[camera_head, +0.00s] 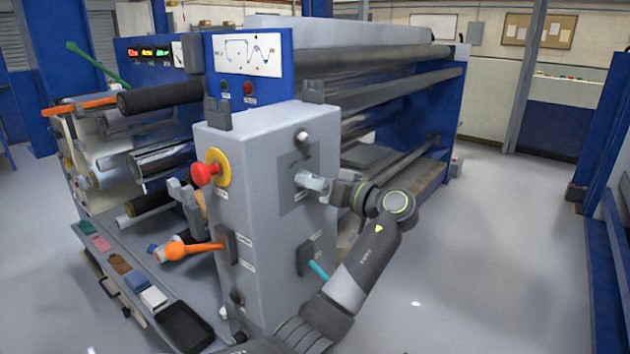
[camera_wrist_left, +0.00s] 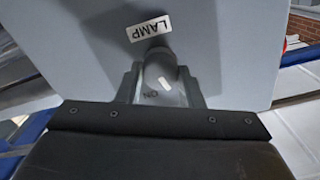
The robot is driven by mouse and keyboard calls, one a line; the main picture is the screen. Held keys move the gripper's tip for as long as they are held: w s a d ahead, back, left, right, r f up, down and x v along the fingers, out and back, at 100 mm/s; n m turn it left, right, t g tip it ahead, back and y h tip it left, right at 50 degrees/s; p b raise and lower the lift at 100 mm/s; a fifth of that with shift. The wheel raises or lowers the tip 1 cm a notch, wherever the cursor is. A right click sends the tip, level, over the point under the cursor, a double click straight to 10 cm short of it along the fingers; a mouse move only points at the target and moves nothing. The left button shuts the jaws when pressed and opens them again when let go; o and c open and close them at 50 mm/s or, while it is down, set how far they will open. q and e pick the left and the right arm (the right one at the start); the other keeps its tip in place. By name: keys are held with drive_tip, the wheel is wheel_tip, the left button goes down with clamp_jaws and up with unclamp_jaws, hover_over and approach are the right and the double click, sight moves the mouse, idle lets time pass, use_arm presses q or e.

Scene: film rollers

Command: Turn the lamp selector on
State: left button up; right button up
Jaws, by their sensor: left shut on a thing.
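The lamp selector is a round grey knob (camera_wrist_left: 162,72) with a white pointer mark, on a grey panel. In the left wrist view the LAMP label (camera_wrist_left: 149,28) appears upside down above it, and the word ON is printed close to the knob. My left gripper (camera_wrist_left: 160,88) has one finger on each side of the knob and is shut on it. In the head view my left gripper (camera_head: 318,184) is at the right-hand face of the grey control box (camera_head: 262,215); the fingers largely hide the selector there. My right gripper is not in view.
Another knob (camera_head: 302,136) sits higher on the same face. A red emergency button (camera_head: 205,172) on yellow and an orange handle (camera_head: 185,249) are on the left face. Rollers (camera_head: 400,95) extend behind; floor at right is clear.

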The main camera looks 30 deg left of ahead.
use_arm(q)
drive_tip(key=shift+m+p, duration=2.5)
drive_tip(key=shift+m, duration=2.1)
drive_tip(key=shift+w, duration=0.1)
drive_tip(key=o, duration=1)
drive_tip(key=shift+c, duration=0.2)
